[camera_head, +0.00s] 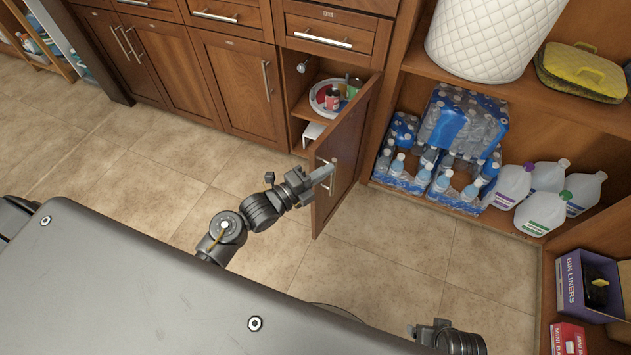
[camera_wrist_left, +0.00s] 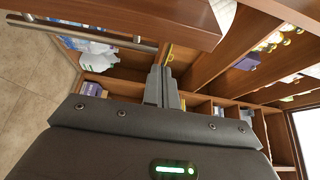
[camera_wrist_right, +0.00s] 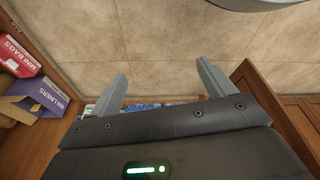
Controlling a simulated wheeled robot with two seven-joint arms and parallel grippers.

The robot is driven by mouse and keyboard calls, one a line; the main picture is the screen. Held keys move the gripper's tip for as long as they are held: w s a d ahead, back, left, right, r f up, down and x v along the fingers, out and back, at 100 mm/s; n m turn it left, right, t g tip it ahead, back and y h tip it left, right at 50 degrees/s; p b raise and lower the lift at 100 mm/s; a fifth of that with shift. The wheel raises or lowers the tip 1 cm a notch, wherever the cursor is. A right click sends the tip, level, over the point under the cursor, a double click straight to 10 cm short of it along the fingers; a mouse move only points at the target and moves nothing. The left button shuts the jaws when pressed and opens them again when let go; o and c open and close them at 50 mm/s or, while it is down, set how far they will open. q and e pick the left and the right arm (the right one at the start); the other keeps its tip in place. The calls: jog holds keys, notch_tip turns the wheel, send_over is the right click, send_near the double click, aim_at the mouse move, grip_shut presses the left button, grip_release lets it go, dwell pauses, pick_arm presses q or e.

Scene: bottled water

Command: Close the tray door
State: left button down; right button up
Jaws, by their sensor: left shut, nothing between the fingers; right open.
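The brown wooden tray door (camera_head: 352,150) stands wide open, swung out from a low cabinet. Inside the cabinet is a round tray (camera_head: 322,97) with small containers on it. My left gripper (camera_head: 325,173) is shut and empty, in front of the door's outer face near its metal handle. In the left wrist view the handle (camera_wrist_left: 90,34) crosses the upper left, close to the shut fingertips (camera_wrist_left: 163,70); I cannot tell if they touch it. My right gripper (camera_head: 428,330) is low at the front; its fingers are open and empty in the right wrist view (camera_wrist_right: 162,85).
Right of the door is an open shelf with packs of bottled water (camera_head: 450,140) and several jugs (camera_head: 545,205). Boxes of bin liners (camera_head: 590,280) and mini bags (camera_head: 570,338) stand at lower right. Closed cabinets (camera_head: 225,75) line the left. The tiled floor (camera_head: 130,165) is clear.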

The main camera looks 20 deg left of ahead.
aim_at(312, 167)
pick_arm(q)
jog(key=a, duration=0.3)
jog(key=shift+w, duration=0.2)
jog(key=shift+a, duration=0.1)
pick_arm(e)
jog(key=shift+s+f, duration=0.15)
jog(key=shift+f, duration=0.25)
